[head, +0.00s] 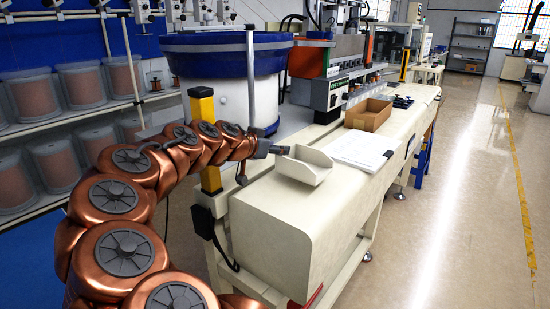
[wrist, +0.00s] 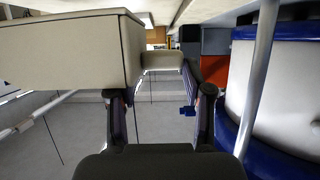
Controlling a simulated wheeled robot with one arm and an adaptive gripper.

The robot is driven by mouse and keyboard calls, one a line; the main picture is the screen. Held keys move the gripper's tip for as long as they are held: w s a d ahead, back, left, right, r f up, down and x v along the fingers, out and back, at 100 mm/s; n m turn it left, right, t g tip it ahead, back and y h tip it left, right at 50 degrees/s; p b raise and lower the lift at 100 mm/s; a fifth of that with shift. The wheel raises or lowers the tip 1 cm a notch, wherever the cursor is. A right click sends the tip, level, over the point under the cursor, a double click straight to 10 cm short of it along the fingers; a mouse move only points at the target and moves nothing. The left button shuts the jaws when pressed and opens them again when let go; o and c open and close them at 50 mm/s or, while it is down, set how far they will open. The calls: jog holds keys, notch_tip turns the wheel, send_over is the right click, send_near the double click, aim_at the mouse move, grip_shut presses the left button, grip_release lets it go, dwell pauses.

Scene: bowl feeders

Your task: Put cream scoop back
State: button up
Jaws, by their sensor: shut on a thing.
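The cream scoop (head: 304,169) is an open, tray-like piece with raised sides, seen in the head view over the near part of the cream bench (head: 290,225). My gripper (head: 282,150) is shut on its left end. In the wrist view the scoop (wrist: 163,61) shows at the far end of my gripper's two fingers (wrist: 162,76), between their tips. I cannot tell whether the scoop touches the bench top. Its grasped end is partly hidden by my fingers.
White papers (head: 362,149) lie right of the scoop, with an open cardboard box (head: 368,114) behind them. The floor aisle at right is clear.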

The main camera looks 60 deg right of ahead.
jog(key=shift+f, duration=1.7)
jog(key=shift+f, duration=0.15)
jog(key=o, duration=1.2)
jog(key=shift+r+p, duration=0.25)
jog(key=shift+p, duration=0.05)
jog(key=shift+w+a, duration=0.15)
jog(key=shift+a, duration=0.2)
jog(key=b+v, duration=0.2)
jog(key=v, duration=0.9)
jog(key=shift+a+r, duration=0.1)
jog(key=shift+r, duration=0.1)
